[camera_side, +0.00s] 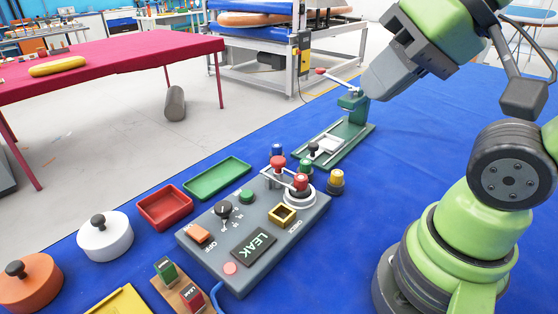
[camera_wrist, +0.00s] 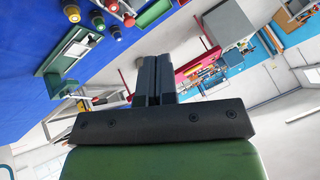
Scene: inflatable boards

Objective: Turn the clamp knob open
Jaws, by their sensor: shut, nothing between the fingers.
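A grey control box (camera_side: 255,235) lies on the blue cloth. It carries a black rotary knob (camera_side: 222,211) with small markings around it; I cannot read them well enough to tell whether this is the clamp knob. A lever with red knobs (camera_side: 300,181) sits at the box's far right end. My gripper (camera_wrist: 153,80) is shut and empty in the wrist view. In the side view it is high at the upper right, close to a green press stand (camera_side: 352,103) and well away from the box; whether it touches the stand is unclear.
The stand has a red-tipped lever (camera_side: 320,71) and a green base (camera_side: 345,145). Blue, green and yellow (camera_side: 336,178) knobs stand by the box. A red tray (camera_side: 165,207), green tray (camera_side: 217,178), white lidded pot (camera_side: 105,236) and orange pot (camera_side: 30,282) lie left.

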